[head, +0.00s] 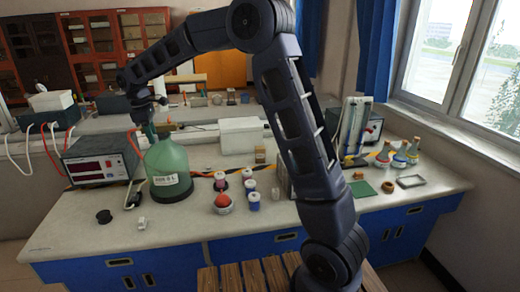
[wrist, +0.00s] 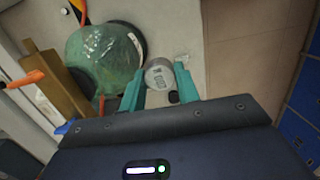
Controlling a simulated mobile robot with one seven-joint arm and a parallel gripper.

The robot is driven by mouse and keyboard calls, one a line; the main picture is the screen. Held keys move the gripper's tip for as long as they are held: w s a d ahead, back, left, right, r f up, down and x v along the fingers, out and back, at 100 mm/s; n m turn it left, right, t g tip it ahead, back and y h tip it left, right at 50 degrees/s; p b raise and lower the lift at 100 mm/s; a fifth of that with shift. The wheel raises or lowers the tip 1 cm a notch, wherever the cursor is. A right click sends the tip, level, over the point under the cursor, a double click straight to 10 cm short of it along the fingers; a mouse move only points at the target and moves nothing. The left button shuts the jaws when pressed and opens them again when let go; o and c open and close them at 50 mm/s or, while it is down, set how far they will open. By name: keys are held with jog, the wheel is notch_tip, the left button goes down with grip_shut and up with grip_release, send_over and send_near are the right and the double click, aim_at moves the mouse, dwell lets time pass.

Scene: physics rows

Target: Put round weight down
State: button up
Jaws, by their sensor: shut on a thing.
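The round weight (wrist: 159,74) is a silver-grey disc with dark marks on its face, seen in the wrist view. My gripper (wrist: 161,80) has teal fingers closed on its two sides and holds it. In the head view my gripper (head: 147,112) is above the bench at the left, close to the top of the green bottle (head: 168,172). The weight is too small to make out there. In the wrist view the green bottle (wrist: 104,58) lies just left of the weight. I cannot tell how high the weight is above the surface.
The bench (head: 120,243) has clear surface at its front left, around a small black round object (head: 104,216). A power supply (head: 98,160) stands left of the bottle. Small jars, a red-filled flask (head: 223,203) and a white box (head: 241,134) stand to the right.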

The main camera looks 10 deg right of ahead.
jog(key=w+d, duration=0.8)
jog(key=w, duration=0.4)
jog(key=m, duration=0.2)
send_over(260, 148)
jog(key=f, duration=2)
jog(key=shift+w+f, duration=0.25)
jog(key=shift+w, duration=0.05)
jog(key=shift+f, duration=2.45)
jog(key=shift+f, duration=0.1)
jog(key=o, duration=0.9)
jog(key=shift+o, duration=0.9)
